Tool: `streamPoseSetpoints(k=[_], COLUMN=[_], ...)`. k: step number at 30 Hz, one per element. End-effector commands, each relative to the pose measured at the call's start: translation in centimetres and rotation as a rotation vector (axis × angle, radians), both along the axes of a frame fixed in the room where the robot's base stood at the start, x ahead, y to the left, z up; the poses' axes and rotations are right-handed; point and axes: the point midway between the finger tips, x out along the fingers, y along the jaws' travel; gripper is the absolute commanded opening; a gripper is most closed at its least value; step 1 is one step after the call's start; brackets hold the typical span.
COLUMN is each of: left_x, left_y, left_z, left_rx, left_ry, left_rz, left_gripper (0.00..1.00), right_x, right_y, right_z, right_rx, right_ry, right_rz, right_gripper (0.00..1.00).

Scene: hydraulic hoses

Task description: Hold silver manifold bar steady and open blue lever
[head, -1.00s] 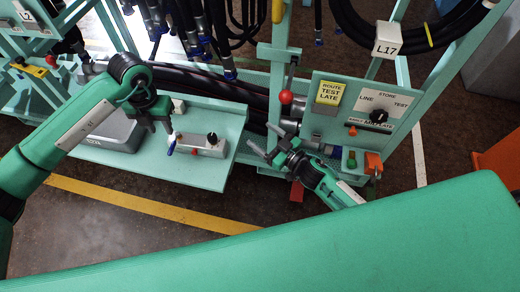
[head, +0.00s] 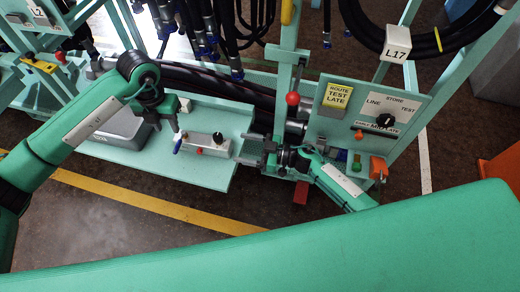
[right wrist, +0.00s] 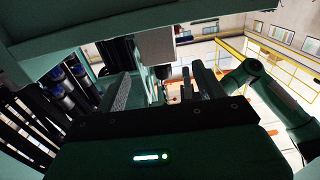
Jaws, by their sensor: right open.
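The silver manifold bar (head: 211,144) lies on the green bench shelf, with a black knob and a small red button on it. The blue lever (head: 178,146) is at its left end. My left gripper (head: 160,122) points down just above and left of the lever; its finger gap is unclear, and I cannot tell whether it touches. My right gripper (head: 258,153) is right of the bar, beyond the shelf's right edge, fingers pointing left, open and apart from the bar. In the right wrist view its two fingers (right wrist: 158,90) stand apart with nothing gripped.
A control panel (head: 365,115) with a black dial stands right of the right gripper. A red ball knob (head: 293,98) is on the post above it. Black hoses (head: 220,82) run behind the shelf. A grey tray (head: 122,128) sits left of the left gripper.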

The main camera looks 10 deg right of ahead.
Motion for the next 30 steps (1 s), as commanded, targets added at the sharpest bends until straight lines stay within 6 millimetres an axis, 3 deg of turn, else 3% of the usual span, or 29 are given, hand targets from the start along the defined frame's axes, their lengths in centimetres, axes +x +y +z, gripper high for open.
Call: streamPoseSetpoints(k=[6, 12, 25, 30], left_x=[0.0, 0.0, 0.0, 0.0], left_y=[0.0, 0.0, 0.0, 0.0], left_z=[0.0, 0.0, 0.0, 0.0], left_rx=[0.000, 0.000, 0.000, 0.000], left_ry=[0.000, 0.000, 0.000, 0.000], left_rz=[0.000, 0.000, 0.000, 0.000], left_gripper=[0.36, 0.36, 0.36, 0.36], right_x=[1.8, 2.7, 3.1, 3.1], right_y=[4.0, 6.3, 7.1, 7.1], right_z=[0.1, 0.0, 0.0, 0.0], right_rx=[0.002, 0.001, -0.001, -0.001], right_ry=[-0.001, 0.000, 0.000, 0.000], right_rz=[-0.001, -0.001, -0.002, -0.002], right_gripper=[0.71, 0.71, 0.71, 0.40])
